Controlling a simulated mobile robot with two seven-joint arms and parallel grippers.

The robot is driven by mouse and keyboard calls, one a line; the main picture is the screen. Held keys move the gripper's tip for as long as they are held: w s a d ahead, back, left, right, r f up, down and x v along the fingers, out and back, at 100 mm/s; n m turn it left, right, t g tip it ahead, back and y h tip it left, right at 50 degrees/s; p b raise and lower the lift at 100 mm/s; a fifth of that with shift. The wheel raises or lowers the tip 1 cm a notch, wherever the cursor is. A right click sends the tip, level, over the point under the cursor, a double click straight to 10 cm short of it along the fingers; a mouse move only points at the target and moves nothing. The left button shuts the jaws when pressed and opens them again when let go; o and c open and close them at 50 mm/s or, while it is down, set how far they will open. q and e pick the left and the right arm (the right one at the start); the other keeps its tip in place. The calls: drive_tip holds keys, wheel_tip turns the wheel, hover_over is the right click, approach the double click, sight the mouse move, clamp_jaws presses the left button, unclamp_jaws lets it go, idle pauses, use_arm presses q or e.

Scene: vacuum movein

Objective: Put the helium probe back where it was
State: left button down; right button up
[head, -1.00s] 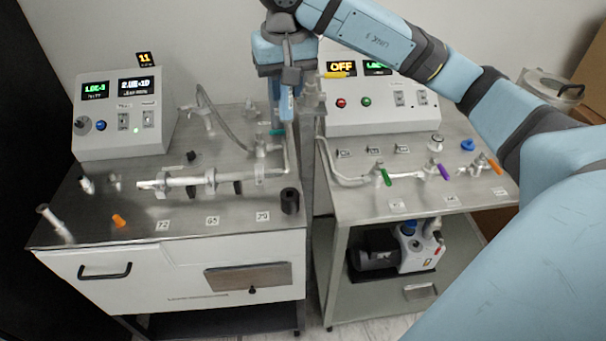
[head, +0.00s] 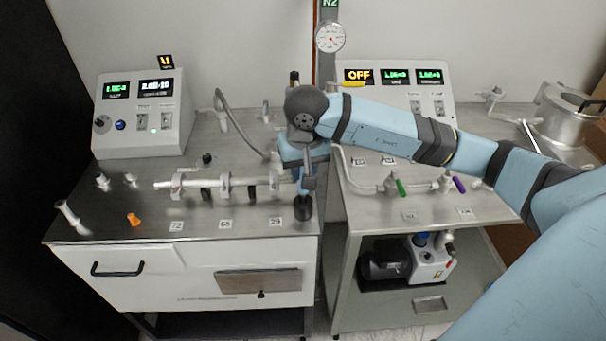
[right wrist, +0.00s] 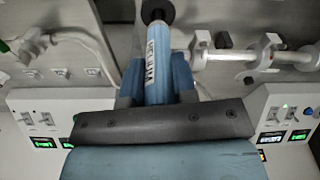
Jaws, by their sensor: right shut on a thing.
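My right gripper (head: 305,178) points down at the right front of the left bench and is shut on the blue helium probe (right wrist: 158,62). The probe's lettered label faces the camera in the right wrist view. A black cylindrical holder (head: 304,209) stands on the bench right below the gripper; its dark round rim also shows in the right wrist view (right wrist: 168,8). The probe's pale tip is lined up with the holder. I cannot tell whether the tip is inside it or just above. My left gripper is in neither view.
A metal pipe line (head: 235,186) with clamps runs just left of the gripper. An orange-handled part (head: 134,219) lies at the left front. A green-handled valve (head: 401,188) stands on the right bench. A gap separates the benches.

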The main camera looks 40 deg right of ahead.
wheel_tip(320, 180, down, 2)
drive_tip(key=shift+f, duration=0.1)
drive_tip(key=shift+f+b, duration=0.45)
drive_tip(key=shift+b, duration=0.2)
drive_tip(key=o, duration=0.9)
drive_tip(key=shift+o, duration=0.2)
drive_tip(key=shift+r, duration=0.1)
